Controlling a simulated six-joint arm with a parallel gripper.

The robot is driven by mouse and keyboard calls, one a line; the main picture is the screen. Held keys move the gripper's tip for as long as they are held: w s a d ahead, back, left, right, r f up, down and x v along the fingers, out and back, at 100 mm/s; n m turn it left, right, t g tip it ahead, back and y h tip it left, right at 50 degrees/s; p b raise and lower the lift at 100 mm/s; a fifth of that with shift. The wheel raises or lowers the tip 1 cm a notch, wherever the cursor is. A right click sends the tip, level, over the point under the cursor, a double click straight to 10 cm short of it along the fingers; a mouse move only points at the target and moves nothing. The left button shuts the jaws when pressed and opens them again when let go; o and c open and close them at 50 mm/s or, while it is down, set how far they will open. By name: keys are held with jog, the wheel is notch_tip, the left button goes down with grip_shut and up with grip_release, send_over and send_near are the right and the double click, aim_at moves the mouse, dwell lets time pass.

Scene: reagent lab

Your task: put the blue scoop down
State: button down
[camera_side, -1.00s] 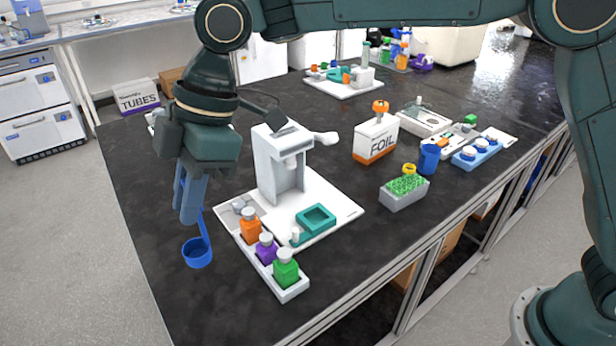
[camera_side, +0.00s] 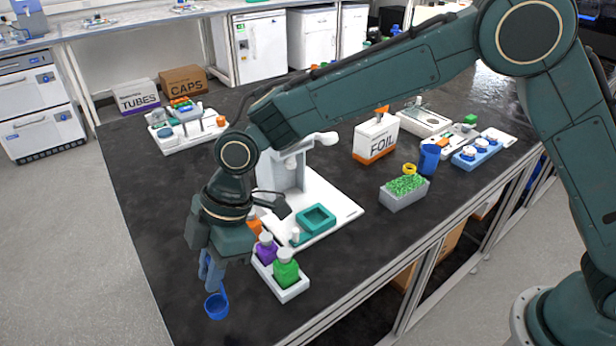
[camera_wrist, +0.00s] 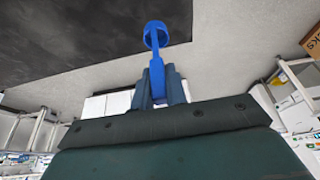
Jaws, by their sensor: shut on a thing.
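The blue scoop (camera_side: 216,306) hangs from my gripper (camera_side: 211,272) at the near left of the dark table, its round cup below the fingers. In the wrist view the scoop (camera_wrist: 156,36) sticks out past my gripper (camera_wrist: 160,85), whose fingers are shut on its handle. The scoop appears to be held above the table (camera_side: 165,225); the height is hard to tell. The upper part of the handle is hidden between the fingers.
A white rack with green (camera_side: 286,270) and purple (camera_side: 266,248) bottles stands just right of my gripper. Behind it is a white board (camera_side: 340,215) with a teal tray (camera_side: 315,219) and a white stand. Bare table lies left of the scoop.

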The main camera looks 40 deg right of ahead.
aim_at(222, 301)
jog(key=shift+f, duration=0.55)
jog(key=shift+f, duration=2.15)
jog(key=shift+f, duration=0.15)
jog(key=c, duration=1.4)
grip_release()
jog(key=v, duration=1.2)
